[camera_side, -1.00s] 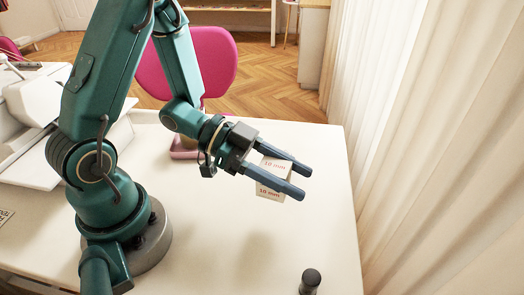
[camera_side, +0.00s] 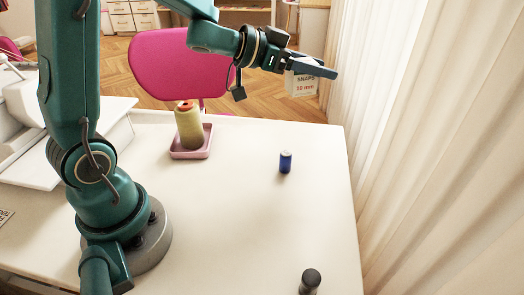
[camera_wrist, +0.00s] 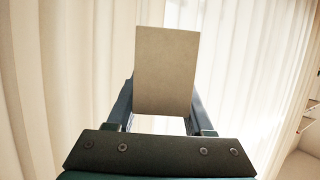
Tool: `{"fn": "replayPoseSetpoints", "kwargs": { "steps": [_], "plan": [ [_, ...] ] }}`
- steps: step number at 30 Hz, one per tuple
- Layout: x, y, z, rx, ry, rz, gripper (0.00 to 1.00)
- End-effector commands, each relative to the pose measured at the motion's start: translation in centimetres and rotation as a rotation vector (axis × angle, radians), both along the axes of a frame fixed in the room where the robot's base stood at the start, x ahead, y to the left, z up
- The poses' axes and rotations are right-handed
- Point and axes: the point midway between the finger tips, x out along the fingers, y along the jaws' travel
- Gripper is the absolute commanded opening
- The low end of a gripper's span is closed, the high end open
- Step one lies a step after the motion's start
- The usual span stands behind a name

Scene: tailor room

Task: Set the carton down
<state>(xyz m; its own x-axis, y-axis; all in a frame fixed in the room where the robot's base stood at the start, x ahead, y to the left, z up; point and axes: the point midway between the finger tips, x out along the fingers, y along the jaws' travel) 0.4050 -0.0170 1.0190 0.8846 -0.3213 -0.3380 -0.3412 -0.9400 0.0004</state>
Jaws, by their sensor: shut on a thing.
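The carton (camera_side: 304,84) is a small pale box with "SNAPS 10 mm" printed on it. My gripper (camera_side: 318,68) is shut on it and holds it high, above the far right part of the table in the side view. In the wrist view the carton (camera_wrist: 166,72) shows a plain grey-brown face between the two fingers of my gripper (camera_wrist: 164,110). The side finger hides the carton's upper part in the side view.
On the white table (camera_side: 240,225), a yellow-green thread cone (camera_side: 189,128) stands in a pink tray (camera_side: 190,154). A blue spool (camera_side: 285,162) and a black-topped object (camera_side: 310,281) stand farther right. Curtains (camera_side: 420,120) hang along the right. The table's middle is clear.

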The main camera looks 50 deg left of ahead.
Motion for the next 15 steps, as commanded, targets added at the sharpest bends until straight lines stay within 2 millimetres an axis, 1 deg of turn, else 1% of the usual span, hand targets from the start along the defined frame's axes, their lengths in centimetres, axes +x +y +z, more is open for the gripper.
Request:
{"fn": "replayPoseSetpoints", "kwargs": {
  "steps": [1,3,6,10,15],
  "plan": [
    [1.0,0.7,0.7,0.001,-0.005,0.066,0.00],
    [2.3,2.2,1.2,-0.002,-0.002,0.179,0.00],
    [3.4,4.2,1.5,-0.003,0.003,0.317,0.00],
    [3.9,5.5,1.5,0.002,0.006,0.398,0.00],
    [4.2,6.5,1.5,0.000,0.008,0.467,0.00]
  ]
}}
